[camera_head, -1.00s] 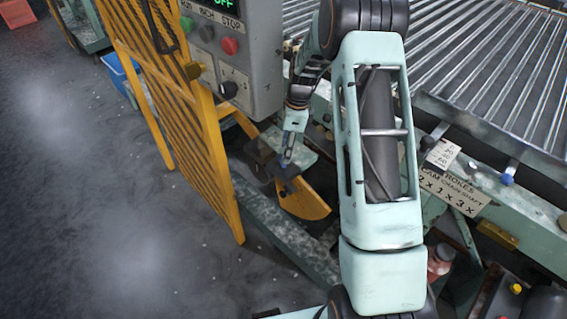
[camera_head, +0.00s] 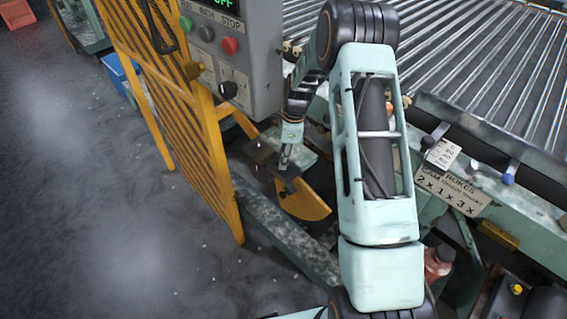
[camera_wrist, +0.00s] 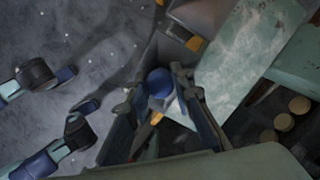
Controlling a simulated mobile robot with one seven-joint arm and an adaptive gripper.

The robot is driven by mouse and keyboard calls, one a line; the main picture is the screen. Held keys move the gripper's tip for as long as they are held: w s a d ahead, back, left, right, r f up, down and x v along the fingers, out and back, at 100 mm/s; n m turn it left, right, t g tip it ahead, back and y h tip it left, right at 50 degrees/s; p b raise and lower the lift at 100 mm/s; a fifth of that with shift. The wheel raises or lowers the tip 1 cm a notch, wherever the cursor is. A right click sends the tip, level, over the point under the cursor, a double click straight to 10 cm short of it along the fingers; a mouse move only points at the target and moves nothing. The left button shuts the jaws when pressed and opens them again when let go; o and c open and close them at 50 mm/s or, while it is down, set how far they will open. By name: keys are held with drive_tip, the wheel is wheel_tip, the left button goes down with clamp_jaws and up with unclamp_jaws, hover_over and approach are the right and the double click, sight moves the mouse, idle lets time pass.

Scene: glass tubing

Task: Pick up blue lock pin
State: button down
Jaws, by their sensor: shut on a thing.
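The blue lock pin shows its round blue head (camera_wrist: 160,82) in the wrist view, between the two fingers of my gripper (camera_wrist: 156,94). My gripper is shut on it. The pin's shaft is hidden below the head. In the head view my gripper (camera_head: 286,164) points down at a dark block beside the yellow curved plate (camera_head: 303,201). The pin is too small and covered to make out there, and I cannot tell whether it is still seated.
A yellow slatted guard (camera_head: 188,118) and a grey control box (camera_head: 238,55) stand close left of my gripper. A green machine rail (camera_head: 470,176) with another blue knob (camera_head: 508,179) lies to the right. Open floor (camera_head: 90,180) is at far left.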

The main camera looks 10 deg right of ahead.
wheel_tip(320, 180, up, 10)
drive_tip(key=shift+p, duration=0.55)
